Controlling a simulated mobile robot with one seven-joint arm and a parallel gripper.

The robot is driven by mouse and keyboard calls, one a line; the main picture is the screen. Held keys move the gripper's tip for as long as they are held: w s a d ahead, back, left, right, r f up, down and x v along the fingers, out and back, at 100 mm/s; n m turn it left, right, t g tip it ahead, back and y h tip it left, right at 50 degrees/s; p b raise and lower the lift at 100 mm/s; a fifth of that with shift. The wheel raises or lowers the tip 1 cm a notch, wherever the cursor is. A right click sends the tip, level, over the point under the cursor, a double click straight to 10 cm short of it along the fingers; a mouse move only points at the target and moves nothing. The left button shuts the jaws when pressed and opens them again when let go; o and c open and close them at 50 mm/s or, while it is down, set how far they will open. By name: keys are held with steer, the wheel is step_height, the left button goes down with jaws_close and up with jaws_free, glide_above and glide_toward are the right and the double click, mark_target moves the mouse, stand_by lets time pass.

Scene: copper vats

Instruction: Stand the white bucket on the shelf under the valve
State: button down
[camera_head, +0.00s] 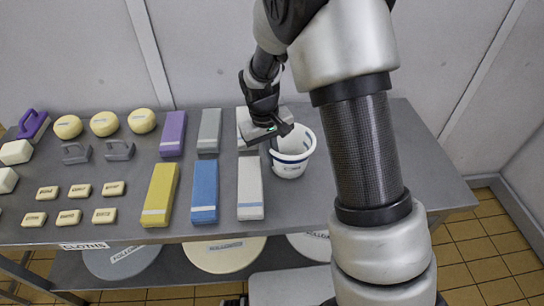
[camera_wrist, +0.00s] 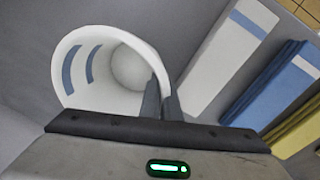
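The white bucket (camera_head: 291,168) with blue marks stands on the grey table, right of the cloths, and looks upright. In the wrist view the bucket (camera_wrist: 72,92) shows its open mouth and inside. My gripper (camera_head: 273,143) reaches down at the bucket's left rim. In the wrist view my gripper's fingers (camera_wrist: 161,100) are close together with the rim between them, one finger inside the bucket and one outside. It looks shut on the rim. No valve, and no shelf under one, is in view.
Folded blue (camera_head: 204,188), yellow (camera_head: 160,193) and white (camera_head: 250,190) cloths lie left of the bucket. Sponges, soaps and brushes lie farther left. The grey table (camera_head: 410,160) is clear to the right. Round discs (camera_head: 224,256) lie on a lower shelf. A wall stands behind.

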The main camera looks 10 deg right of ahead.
steer(key=shift+f, duration=0.2)
steer(key=c, duration=2)
jaws_free()
steer(key=shift+r, duration=0.1)
